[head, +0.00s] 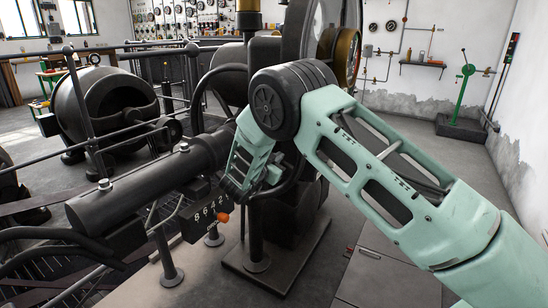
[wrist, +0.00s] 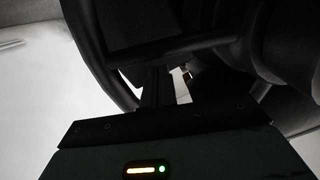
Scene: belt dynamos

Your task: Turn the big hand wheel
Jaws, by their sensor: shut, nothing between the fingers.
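The big hand wheel looks to be the dark ring (head: 203,88) on the machine; my arm covers much of it in the head view. In the wrist view its dark curved rim (wrist: 88,45) runs down the left side, and a dark bar (wrist: 185,44) crosses near the fingertips. My gripper (wrist: 166,72) is shut and empty, with its fingers pointing in at the wheel. I cannot tell whether the fingers touch it. In the head view the fingers are hidden behind my wrist.
A counter box (head: 205,213) with an orange knob sits just below my wrist. A thick dark cylinder (head: 150,188) and railings (head: 90,130) lie to the left. A dynamo (head: 105,105) stands behind them. A green lever stand (head: 465,95) is far right, with open floor before it.

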